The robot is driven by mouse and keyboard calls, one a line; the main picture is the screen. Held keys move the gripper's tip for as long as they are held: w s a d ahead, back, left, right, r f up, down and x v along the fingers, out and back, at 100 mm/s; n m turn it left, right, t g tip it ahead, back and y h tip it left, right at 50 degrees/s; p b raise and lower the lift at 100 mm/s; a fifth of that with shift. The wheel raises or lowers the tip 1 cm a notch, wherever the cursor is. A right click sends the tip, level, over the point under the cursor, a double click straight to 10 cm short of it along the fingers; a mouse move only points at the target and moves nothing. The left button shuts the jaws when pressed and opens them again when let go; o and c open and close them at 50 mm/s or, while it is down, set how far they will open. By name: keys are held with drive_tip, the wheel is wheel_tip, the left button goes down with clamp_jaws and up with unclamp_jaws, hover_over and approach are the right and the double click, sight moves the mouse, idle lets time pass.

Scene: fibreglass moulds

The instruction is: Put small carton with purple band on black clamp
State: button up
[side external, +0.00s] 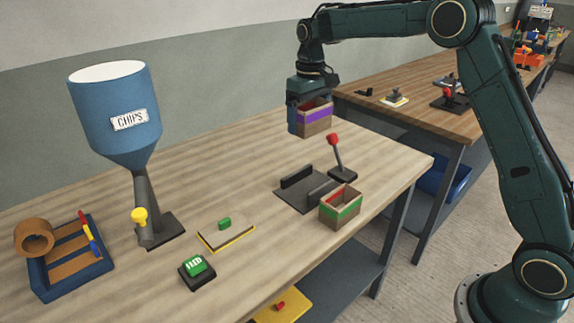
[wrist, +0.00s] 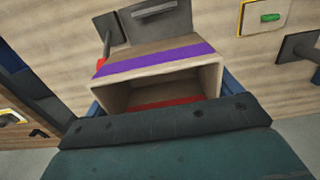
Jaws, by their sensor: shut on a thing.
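The small carton with a purple band (side external: 315,117) is open-topped brown card with red inside. My gripper (side external: 307,114) is shut on it and holds it in the air above the back part of the table. The carton also fills the middle of the wrist view (wrist: 160,68), between my blue fingers. The black clamp (side external: 304,194) is a dark plate with two raised bars. It lies on the table below and in front of the carton, and nothing lies between its bars. It shows partly in the wrist view (wrist: 155,20), beyond the carton.
A carton with a green band (side external: 341,207) stands beside the clamp's front right. A red-knobbed lever (side external: 338,158) rises behind the clamp. A blue chips hopper (side external: 118,110), a green button (side external: 196,269), a yellow-edged board (side external: 226,234) and a blue tray (side external: 70,275) occupy the left.

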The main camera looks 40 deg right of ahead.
hover_over(305, 186)
wheel_tip(305, 186, down, 14)
drive_tip(key=shift+s+f, duration=0.1)
idle(0.3)
drive_tip(key=shift+f, duration=2.1)
drive_tip(key=shift+f, duration=0.15)
drive_tip(key=o, duration=0.8)
drive_tip(key=shift+c, duration=0.2)
wheel_tip(305, 186, up, 12)
drive_tip(key=shift+r, duration=0.2)
